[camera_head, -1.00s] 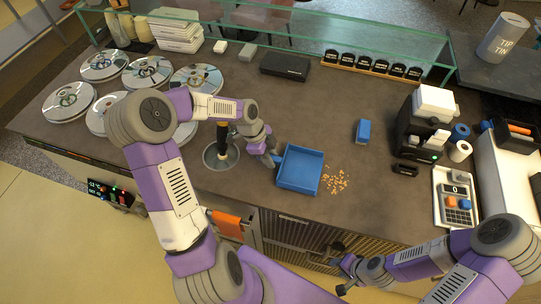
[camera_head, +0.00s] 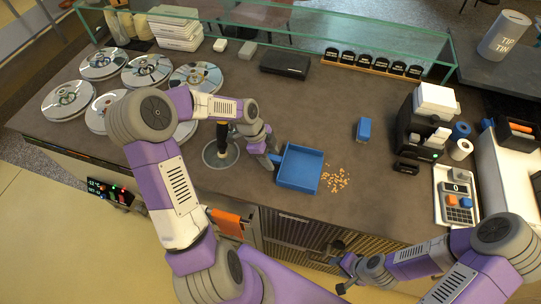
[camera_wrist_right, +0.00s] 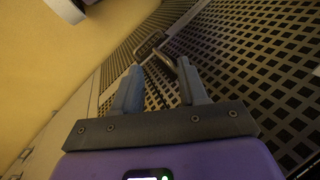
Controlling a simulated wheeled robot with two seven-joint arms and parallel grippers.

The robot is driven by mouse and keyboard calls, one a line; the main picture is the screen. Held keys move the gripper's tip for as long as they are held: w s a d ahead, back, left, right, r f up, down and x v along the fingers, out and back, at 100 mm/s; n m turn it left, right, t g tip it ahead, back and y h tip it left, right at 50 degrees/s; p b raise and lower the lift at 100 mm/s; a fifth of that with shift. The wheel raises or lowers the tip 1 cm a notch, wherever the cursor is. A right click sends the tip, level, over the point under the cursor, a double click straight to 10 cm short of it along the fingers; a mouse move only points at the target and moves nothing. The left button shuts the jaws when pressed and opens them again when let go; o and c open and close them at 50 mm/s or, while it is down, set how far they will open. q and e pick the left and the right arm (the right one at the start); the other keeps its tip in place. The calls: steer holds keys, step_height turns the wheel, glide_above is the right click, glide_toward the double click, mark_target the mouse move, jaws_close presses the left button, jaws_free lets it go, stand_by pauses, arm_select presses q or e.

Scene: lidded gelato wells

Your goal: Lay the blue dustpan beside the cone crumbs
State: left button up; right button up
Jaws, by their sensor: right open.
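The blue dustpan (camera_head: 299,168) lies on the dark counter with its open tray facing up. The cone crumbs (camera_head: 336,179) are a small tan scatter just right of it, with a narrow gap between. My left gripper (camera_head: 273,158) is at the handle on the dustpan's left side. Its fingers hide most of the handle, and I cannot tell if they are closed on it. My right gripper (camera_head: 343,274) is low in front of the counter, away from the dustpan. The right wrist view shows its fingers (camera_wrist_right: 160,84) apart and empty, facing the perforated counter front.
A small blue box (camera_head: 363,130) stands behind the crumbs. A round well (camera_head: 221,155) with a dark-handled tool is left of my left gripper. Lidded wells fill the back left. A black machine (camera_head: 425,125) and a keypad (camera_head: 457,195) stand right. Counter right of the crumbs is clear.

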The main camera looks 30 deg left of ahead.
arm_select(q)
steer(key=shift+r, duration=0.1)
steer(key=v, duration=0.7)
steer(key=shift+a+r+p, duration=0.1)
steer(key=shift+r+p, duration=0.05)
steer(key=shift+p, duration=0.25)
